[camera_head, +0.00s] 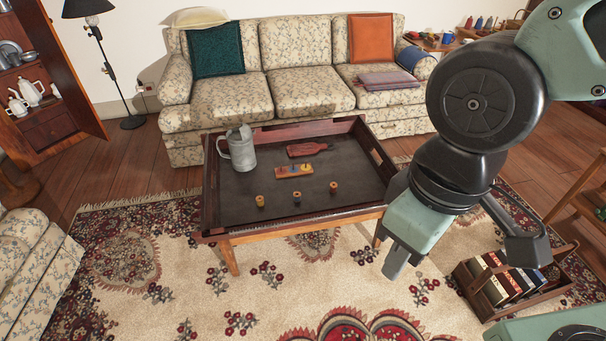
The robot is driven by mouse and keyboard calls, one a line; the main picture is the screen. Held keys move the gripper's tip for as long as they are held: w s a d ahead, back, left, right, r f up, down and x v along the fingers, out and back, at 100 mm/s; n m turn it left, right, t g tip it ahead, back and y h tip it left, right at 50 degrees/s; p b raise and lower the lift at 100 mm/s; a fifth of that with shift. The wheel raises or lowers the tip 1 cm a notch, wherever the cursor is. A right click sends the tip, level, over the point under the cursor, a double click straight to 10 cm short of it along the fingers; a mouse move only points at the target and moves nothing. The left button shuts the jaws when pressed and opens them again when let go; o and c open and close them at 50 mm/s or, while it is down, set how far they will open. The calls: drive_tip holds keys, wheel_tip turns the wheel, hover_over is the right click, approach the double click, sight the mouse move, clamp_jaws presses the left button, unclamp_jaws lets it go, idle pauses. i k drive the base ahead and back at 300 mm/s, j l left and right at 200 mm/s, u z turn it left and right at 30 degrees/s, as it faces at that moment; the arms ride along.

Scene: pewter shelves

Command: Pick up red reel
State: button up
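Three small reels stand in a row on the dark tray-top table (265,233). The right one is the red reel (333,187); it looks upright and nothing covers it. A dark reel (296,197) stands in the middle and a yellowish reel (260,201) at the left. My gripper (396,264) hangs in front of the table's right front corner, to the right of and lower in the picture than the red reel, apart from it. It shows from the side, so its opening cannot be made out.
A grey jug (242,152), a peg board (294,170) and a red-brown paddle-shaped board (307,149) also rest on the table. The table has a raised rim. A crate of books (507,283) stands on the rug at right. A sofa (295,92) stands behind. The front rug is clear.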

sight(333, 184)
drive_tip(key=i+j+u, duration=0.1)
drive_tip(key=i, duration=0.65)
drive_tip(key=i+j+u, duration=0.1)
drive_tip(key=i+j, duration=0.15)
drive_tip(key=i, duration=0.45)
